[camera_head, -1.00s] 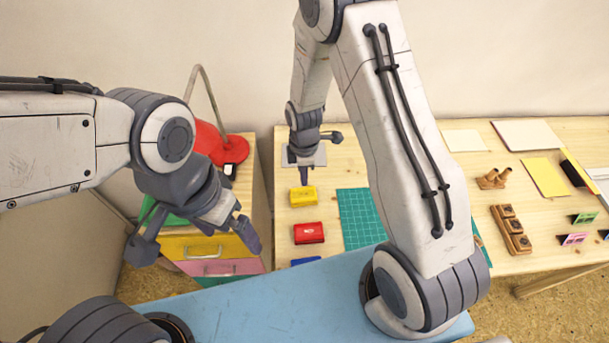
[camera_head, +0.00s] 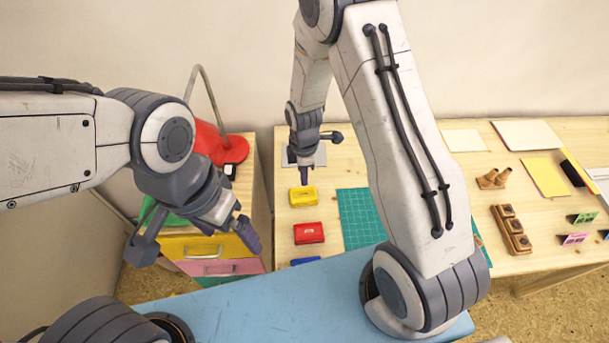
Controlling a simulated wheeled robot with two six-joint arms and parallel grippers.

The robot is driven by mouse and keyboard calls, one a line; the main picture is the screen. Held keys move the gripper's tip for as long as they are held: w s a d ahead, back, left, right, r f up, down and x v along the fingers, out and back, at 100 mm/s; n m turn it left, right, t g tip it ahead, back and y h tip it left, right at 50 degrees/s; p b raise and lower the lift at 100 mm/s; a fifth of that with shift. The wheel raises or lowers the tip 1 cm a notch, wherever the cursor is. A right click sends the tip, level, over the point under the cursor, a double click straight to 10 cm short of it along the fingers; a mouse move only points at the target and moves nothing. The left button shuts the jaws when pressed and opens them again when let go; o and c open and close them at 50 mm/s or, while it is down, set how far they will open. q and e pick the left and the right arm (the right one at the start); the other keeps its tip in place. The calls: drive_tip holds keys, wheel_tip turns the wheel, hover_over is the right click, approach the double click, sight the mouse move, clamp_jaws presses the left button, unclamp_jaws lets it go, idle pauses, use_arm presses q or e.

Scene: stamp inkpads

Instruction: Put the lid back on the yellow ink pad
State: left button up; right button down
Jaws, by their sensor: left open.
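The yellow ink pad (camera_head: 303,196) is on the wooden table, at the back of a column of pads. My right gripper (camera_head: 304,178) points down just above and behind it, its fingertip at or very near the pad's back edge. I cannot tell whether it touches or holds anything, or whether its jaws are apart. A separate lid cannot be made out at this size. My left gripper (camera_head: 198,246) is open and empty, in front of the coloured drawers, away from the pads.
A red pad (camera_head: 308,233) and a partly hidden blue pad (camera_head: 305,261) are nearer in the same column. A green cutting mat (camera_head: 362,222) lies to their right, partly behind my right arm. Wooden stamps (camera_head: 493,179) and a stamp holder (camera_head: 510,229) are further right.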

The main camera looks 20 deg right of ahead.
drive_tip(key=shift+f, duration=0.25)
drive_tip(key=shift+f+b, duration=2.2)
drive_tip(key=shift+f, duration=0.55)
drive_tip(key=shift+r, duration=0.15)
wheel_tip(320, 180, up, 7)
drive_tip(key=p, duration=0.6)
wheel_tip(320, 180, up, 8)
drive_tip(key=m, duration=0.2)
hover_over(304, 194)
drive_tip(key=s+a, duration=0.2)
drive_tip(key=a, duration=0.3)
drive_tip(key=s+a+r+m, duration=0.1)
drive_tip(key=s+r+m, duration=0.2)
drive_tip(key=s+r, duration=0.4)
drive_tip(key=s+a+r+m+y, duration=0.1)
drive_tip(key=s+r+m, duration=0.3)
drive_tip(key=s+r, duration=0.4)
drive_tip(key=s+a, duration=0.1)
drive_tip(key=s, duration=0.4)
drive_tip(key=shift+s+a, duration=0.15)
drive_tip(key=shift+s, duration=0.1)
